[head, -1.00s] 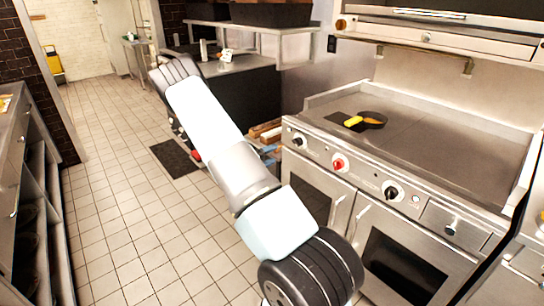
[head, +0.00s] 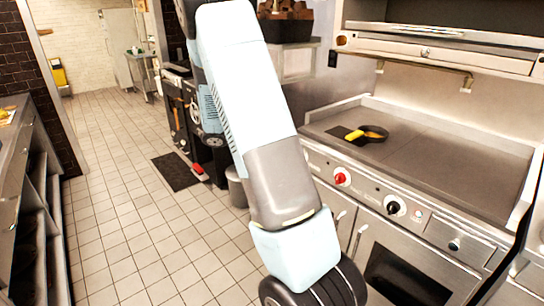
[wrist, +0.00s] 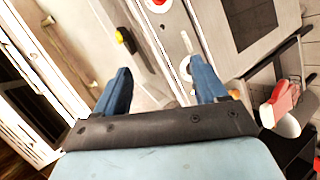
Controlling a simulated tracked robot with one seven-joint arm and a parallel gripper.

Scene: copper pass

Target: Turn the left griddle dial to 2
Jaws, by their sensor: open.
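The left griddle dial (wrist: 186,68) shows in the wrist view as a pale round shape on the steel front panel, beside the right finger, which partly covers it; its setting cannot be read. In the head view my arm hides it. My gripper (wrist: 161,76) is open and empty, its two blue fingers spread apart over the griddle's left end. In the head view the gripper does not show. The red-centred dial (head: 341,178) and the right black dial (head: 394,208) sit along the griddle front (head: 428,219). The red one also shows at the wrist view's top (wrist: 158,2).
A red and white object (wrist: 280,103) is at the wrist view's right. Tiled floor is free at left.

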